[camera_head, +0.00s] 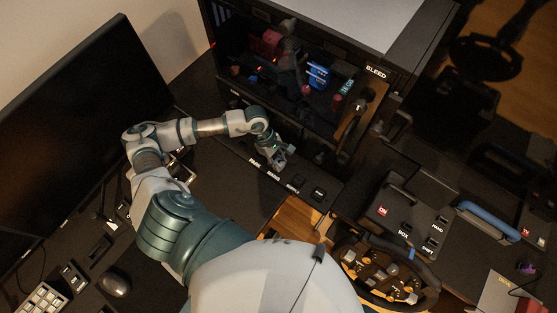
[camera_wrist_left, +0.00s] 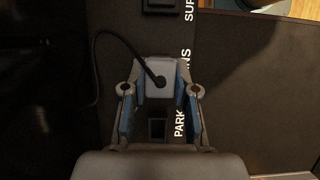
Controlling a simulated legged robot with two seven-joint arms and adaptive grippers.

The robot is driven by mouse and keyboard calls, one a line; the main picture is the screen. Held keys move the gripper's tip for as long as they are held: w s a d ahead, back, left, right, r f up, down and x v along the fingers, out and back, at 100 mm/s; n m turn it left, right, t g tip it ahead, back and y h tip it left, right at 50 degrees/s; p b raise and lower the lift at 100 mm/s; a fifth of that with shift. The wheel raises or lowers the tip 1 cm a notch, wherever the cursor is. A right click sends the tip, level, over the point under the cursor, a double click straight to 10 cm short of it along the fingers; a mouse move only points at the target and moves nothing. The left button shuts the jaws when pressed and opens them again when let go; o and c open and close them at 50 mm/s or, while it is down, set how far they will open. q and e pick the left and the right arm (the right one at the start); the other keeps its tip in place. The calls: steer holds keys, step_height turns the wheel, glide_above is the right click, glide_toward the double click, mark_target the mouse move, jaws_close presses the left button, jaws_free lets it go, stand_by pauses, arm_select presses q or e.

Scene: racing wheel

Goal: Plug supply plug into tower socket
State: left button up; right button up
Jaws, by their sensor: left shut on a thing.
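My left gripper (camera_head: 278,157) is at the dark socket strip (camera_head: 237,150) along the foot of the black tower (camera_head: 357,58). In the left wrist view the gripper (camera_wrist_left: 160,92) is shut on a white plug (camera_wrist_left: 160,73) with a black cable (camera_wrist_left: 122,38). The plug is beside the partly hidden MAINS label. I cannot tell whether it is seated in a socket or held above one. A dark square socket (camera_wrist_left: 157,128) shows beside the PARK label. Another dark socket (camera_wrist_left: 159,5) is near the SUPPLY label. My right gripper is not seen.
A large monitor (camera_head: 75,130) stands at the left. A steering wheel (camera_head: 385,272) and a black switch box (camera_head: 408,215) are at the right, near a blue handle (camera_head: 487,221). A mouse (camera_head: 115,283) and keyboard (camera_head: 42,301) lie lower left.

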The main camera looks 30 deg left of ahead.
arm_select(q)
steer(key=shift+f, duration=0.25)
steer(key=o, duration=1)
steer(key=shift+o, duration=0.2)
steer(key=v, duration=1.2)
